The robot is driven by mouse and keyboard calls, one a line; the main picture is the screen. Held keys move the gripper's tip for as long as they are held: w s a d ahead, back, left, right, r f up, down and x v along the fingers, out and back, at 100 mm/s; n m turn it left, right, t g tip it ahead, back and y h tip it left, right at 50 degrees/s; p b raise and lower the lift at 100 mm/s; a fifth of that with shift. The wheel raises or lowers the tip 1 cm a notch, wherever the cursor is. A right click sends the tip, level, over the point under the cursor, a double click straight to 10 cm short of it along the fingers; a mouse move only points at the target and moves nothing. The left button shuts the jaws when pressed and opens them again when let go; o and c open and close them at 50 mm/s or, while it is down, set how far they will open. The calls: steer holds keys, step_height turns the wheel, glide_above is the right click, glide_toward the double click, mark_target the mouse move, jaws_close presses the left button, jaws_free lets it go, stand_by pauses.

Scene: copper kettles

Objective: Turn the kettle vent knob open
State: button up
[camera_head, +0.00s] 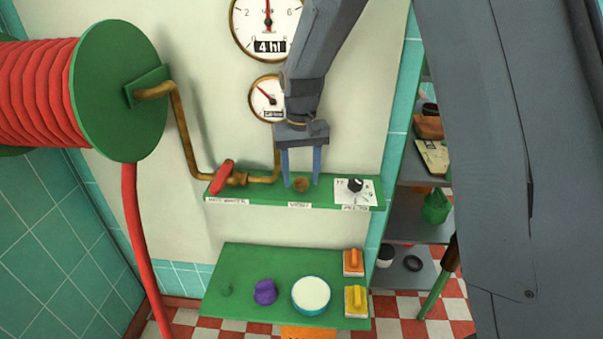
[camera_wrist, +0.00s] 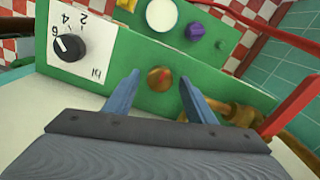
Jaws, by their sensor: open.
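The vent knob (camera_head: 301,184) is a small round brass knob on the green panel ledge (camera_head: 250,190), above a label in the head view that seems to read "VENT". In the wrist view the brass knob (camera_wrist: 160,79) shows a red mark on its face. My gripper (camera_head: 301,180) points down at the ledge, with its two blue fingers apart on either side of the knob. In the wrist view my gripper (camera_wrist: 160,80) is open, with the knob between the fingertips and space on both sides. I cannot tell how far the fingertips are from the panel.
A red valve handle (camera_head: 222,177) on a brass pipe stands left of the knob. A black dial (camera_head: 355,185) on a white scale is to its right. Gauges (camera_head: 268,98) hang above. A lower green shelf (camera_head: 240,260) holds a purple knob, a white-topped round tin and sponges or brushes.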

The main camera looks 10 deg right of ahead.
steer(key=c, duration=1)
steer(key=shift+c, duration=0.2)
steer(key=shift+n, duration=0.4)
steer(key=n, duration=0.5)
steer(key=shift+n, duration=0.3)
steer(key=n, duration=0.5)
steer(key=shift+p, duration=0.35)
steer(key=shift+w+n, duration=0.1)
steer(key=shift+n, duration=0.3)
steer(key=o, duration=1)
